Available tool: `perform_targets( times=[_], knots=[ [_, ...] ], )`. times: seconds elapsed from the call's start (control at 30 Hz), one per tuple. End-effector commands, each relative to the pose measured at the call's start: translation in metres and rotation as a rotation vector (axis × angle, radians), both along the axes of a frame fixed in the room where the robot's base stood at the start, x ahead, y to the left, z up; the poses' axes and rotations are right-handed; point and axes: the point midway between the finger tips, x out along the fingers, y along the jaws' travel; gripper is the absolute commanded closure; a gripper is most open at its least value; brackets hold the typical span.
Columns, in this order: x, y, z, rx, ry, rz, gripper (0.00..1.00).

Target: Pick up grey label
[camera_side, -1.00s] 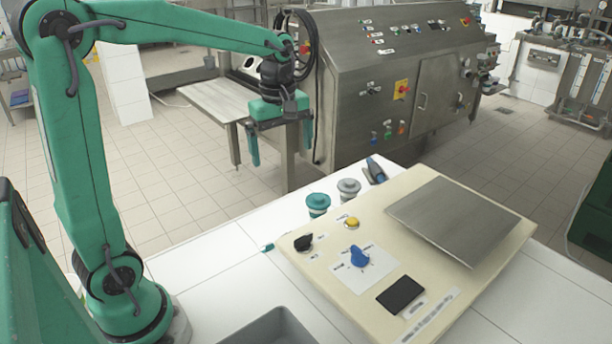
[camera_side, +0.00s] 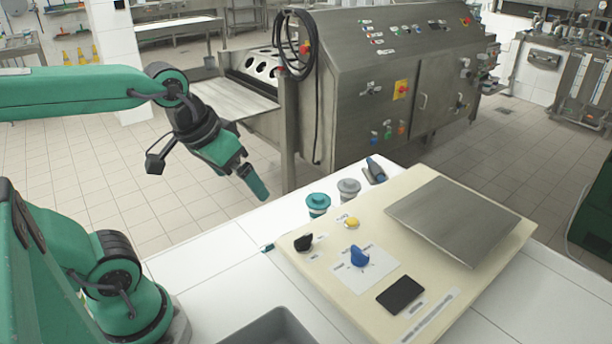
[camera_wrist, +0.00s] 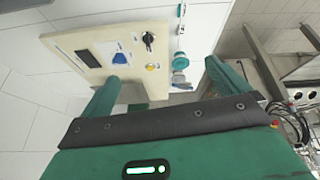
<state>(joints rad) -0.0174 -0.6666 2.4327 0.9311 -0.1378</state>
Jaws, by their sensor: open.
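I take the grey label to be the small round grey-topped piece (camera_side: 348,188) on the white table, in the side view. It stands upright just right of a similar teal-topped piece (camera_side: 318,204). Only one finger shows clearly in the side view.
A cream control panel (camera_side: 330,262) with a steel plate (camera_side: 460,218), knobs and a yellow button stands right of the pieces. A dark blue-grey tool (camera_side: 376,170) lies behind the grey piece. A grey bin (camera_side: 265,328) is at the front.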

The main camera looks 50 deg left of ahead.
Motion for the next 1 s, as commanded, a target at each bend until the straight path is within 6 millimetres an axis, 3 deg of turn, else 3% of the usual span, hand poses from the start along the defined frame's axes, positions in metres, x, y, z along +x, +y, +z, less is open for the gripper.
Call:
perform_targets(
  times=[0.33,0.8,1.0],
  knots=[
    [-0.0144,-0.0043,-0.0072,0.064,-0.047,-0.144,0.00],
    [-0.0140,-0.0041,-0.0069,0.063,-0.047,-0.141,0.86],
    [-0.0140,-0.0041,-0.0069,0.063,-0.047,-0.141,0.86]
  ],
)
